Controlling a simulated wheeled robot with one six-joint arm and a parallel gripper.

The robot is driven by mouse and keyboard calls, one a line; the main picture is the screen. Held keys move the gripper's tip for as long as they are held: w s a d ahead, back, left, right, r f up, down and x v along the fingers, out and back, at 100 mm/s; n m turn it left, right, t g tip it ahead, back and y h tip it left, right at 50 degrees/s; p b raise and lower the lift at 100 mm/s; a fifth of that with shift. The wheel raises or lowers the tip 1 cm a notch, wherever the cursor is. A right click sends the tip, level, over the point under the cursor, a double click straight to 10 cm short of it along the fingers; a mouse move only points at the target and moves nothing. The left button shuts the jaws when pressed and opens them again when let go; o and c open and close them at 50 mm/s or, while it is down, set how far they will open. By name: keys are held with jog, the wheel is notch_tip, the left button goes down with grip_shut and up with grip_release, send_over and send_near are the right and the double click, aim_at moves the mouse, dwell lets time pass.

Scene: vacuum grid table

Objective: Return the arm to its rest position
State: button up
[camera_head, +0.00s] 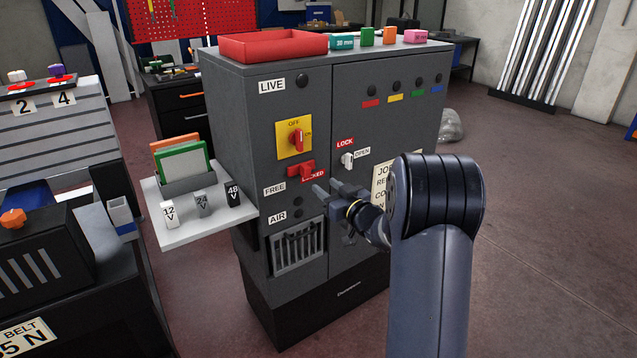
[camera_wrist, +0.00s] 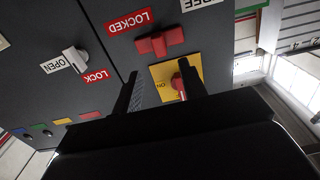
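My gripper (camera_head: 328,187) is in front of the grey cabinet (camera_head: 345,245), a little below the red latch handle (camera_head: 301,170) by the LOCKED label. In the wrist view my gripper (camera_wrist: 158,88) shows two dark fingers apart with nothing between them, so it is open and empty. That view is upside down. The red handle (camera_wrist: 160,41) lies beyond the fingertips there, and the yellow switch plate (camera_wrist: 165,72) shows partly behind a finger. My arm (camera_head: 432,260) reaches up from the lower right and hides part of the cabinet's right door.
The yellow OFF switch (camera_head: 294,139) and white LOCK/OPEN knob (camera_head: 347,160) stick out from the cabinet front. A side shelf (camera_head: 180,236) holds cards and labelled blocks at the left. A red tray (camera_head: 272,45) sits on top. The floor at the right (camera_head: 560,220) is clear.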

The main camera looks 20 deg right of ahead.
jog(key=shift+v, duration=1.1)
